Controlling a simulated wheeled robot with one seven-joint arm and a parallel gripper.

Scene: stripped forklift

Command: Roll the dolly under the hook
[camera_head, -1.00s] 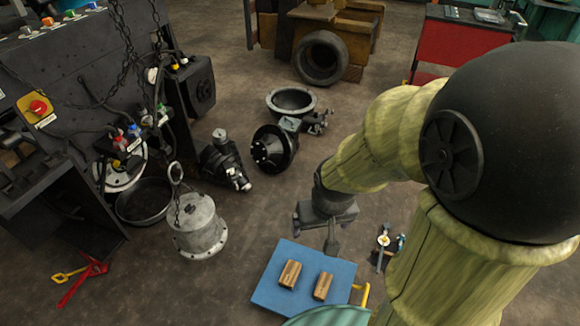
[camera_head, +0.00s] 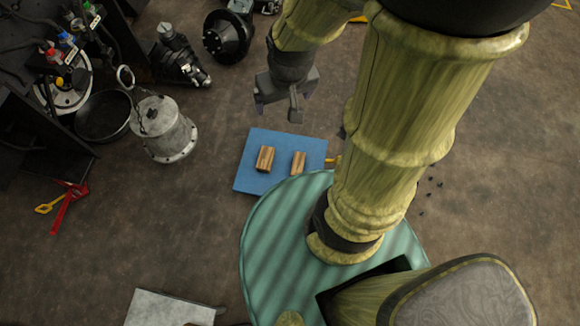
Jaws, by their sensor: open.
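A flat blue platform, which looks like the dolly (camera_head: 249,146), lies low on the floor near the middle of the view. Two brown wooden blocks (camera_head: 265,158) (camera_head: 298,162) rest on it. A short yellow piece (camera_head: 332,161) shows at its right edge. Its wheels cannot be seen. My gripper (camera_head: 277,107) is open and empty above the platform's far side, and no contact with it shows. A grey flanged cylinder (camera_head: 163,130) with a ring and dark chain at its top stands left of the platform. I cannot make out the hook.
Dark machinery (camera_head: 30,140) and a black basin (camera_head: 103,117) fill the left side. Black mechanical parts (camera_head: 180,58) (camera_head: 228,38) lie at the back. Red and yellow tools (camera_head: 66,204) lie at left. A grey plate (camera_head: 165,308) lies at the front. The right floor is mostly clear.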

